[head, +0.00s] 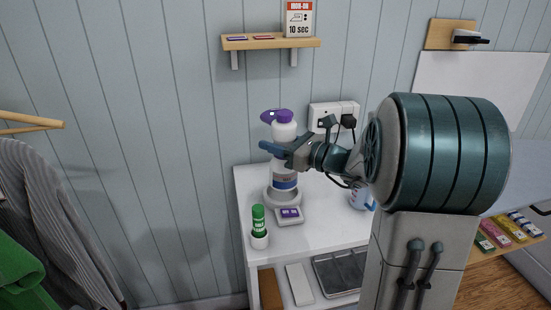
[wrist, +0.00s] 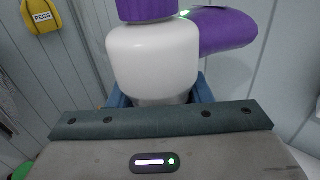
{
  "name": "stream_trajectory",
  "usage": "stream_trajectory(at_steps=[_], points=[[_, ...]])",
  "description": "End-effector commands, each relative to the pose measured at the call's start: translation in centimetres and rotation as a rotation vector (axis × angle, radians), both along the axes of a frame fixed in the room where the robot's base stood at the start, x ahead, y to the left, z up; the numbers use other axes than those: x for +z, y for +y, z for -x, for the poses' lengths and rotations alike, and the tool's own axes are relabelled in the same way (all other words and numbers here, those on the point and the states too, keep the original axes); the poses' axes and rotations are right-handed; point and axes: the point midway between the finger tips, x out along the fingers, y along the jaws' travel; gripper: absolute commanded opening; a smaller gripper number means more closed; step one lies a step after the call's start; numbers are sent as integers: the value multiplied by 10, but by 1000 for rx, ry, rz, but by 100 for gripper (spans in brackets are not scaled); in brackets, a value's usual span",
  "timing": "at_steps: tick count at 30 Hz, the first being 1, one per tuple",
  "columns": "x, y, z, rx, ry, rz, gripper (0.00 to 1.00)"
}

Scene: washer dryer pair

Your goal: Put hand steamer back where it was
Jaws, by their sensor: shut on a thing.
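The hand steamer (head: 284,132) is white with a purple head and stands upright at the back left of the white table. Its lower end is at a round white base (head: 283,198); I cannot tell whether it rests fully in it. My gripper (head: 280,150) is shut around the steamer's body from the right. In the wrist view the steamer's white body (wrist: 153,55) and purple head (wrist: 222,30) fill the middle, between my blue fingers. My gripper's palm edge hides the lower part of the steamer there.
A green-capped bottle (head: 258,218) and a small device with a purple display (head: 289,214) stand close in front of the base. A mug (head: 361,198) is to the right. A wooden shelf (head: 270,42) and a wall socket (head: 333,115) are behind. The white table (head: 325,225) has free room in the middle.

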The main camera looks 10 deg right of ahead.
Motion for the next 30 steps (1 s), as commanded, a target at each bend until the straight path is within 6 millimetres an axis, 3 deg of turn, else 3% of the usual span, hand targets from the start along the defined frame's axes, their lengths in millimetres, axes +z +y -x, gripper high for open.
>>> stream_trajectory(at_steps=[5, 12, 24, 25, 27, 30], points=[[-7, 3, 1, 0, -2, -1, 22], [-39, 3, 1, 0, 0, -1, 22], [-45, 3, 1, 0, -4, 0, 22], [-45, 3, 1, 0, -1, 1, 50], [-45, 3, 1, 0, -1, 1, 67], [-45, 3, 1, 0, -1, 1, 67]])
